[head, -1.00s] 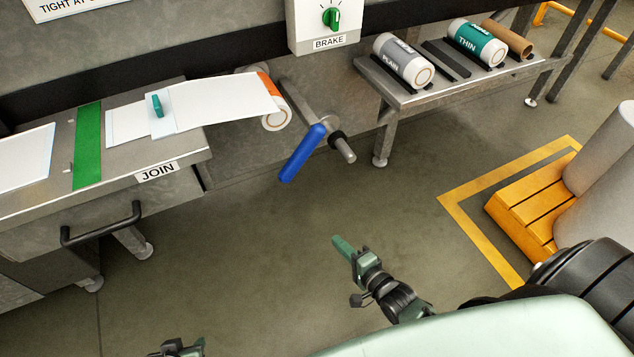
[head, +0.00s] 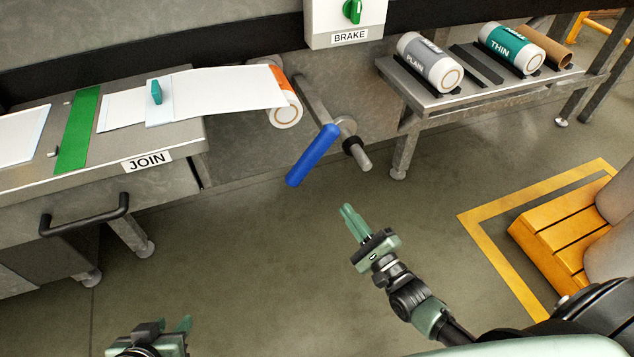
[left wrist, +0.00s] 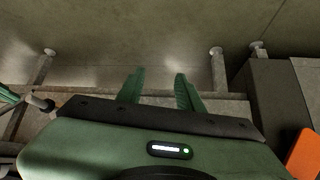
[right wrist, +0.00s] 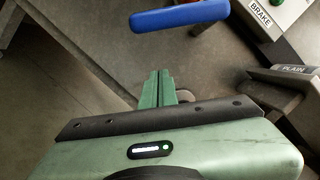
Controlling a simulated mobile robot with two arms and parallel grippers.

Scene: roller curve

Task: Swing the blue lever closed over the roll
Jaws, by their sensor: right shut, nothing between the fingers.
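The blue lever (head: 313,155) hangs from the bracket at the spindle, slanting down and left, clear of the roll. The white paper roll (head: 286,114) with an orange band sits left of the lever, its sheet running onto the bench. My right gripper (head: 347,209) is shut and empty, below and right of the lever and apart from it. In the right wrist view the lever (right wrist: 180,16) lies across the top, beyond the shut fingers (right wrist: 161,75). My left gripper (head: 172,325) is low at the left, with its fingers apart and empty in the left wrist view (left wrist: 159,77).
The spindle (head: 362,157) with a black collar sticks out right of the lever. The JOIN bench (head: 180,138) stands left, and a low rack (head: 420,98) with rolls stands right. A yellow pallet (head: 555,242) is at the right. The floor below the lever is clear.

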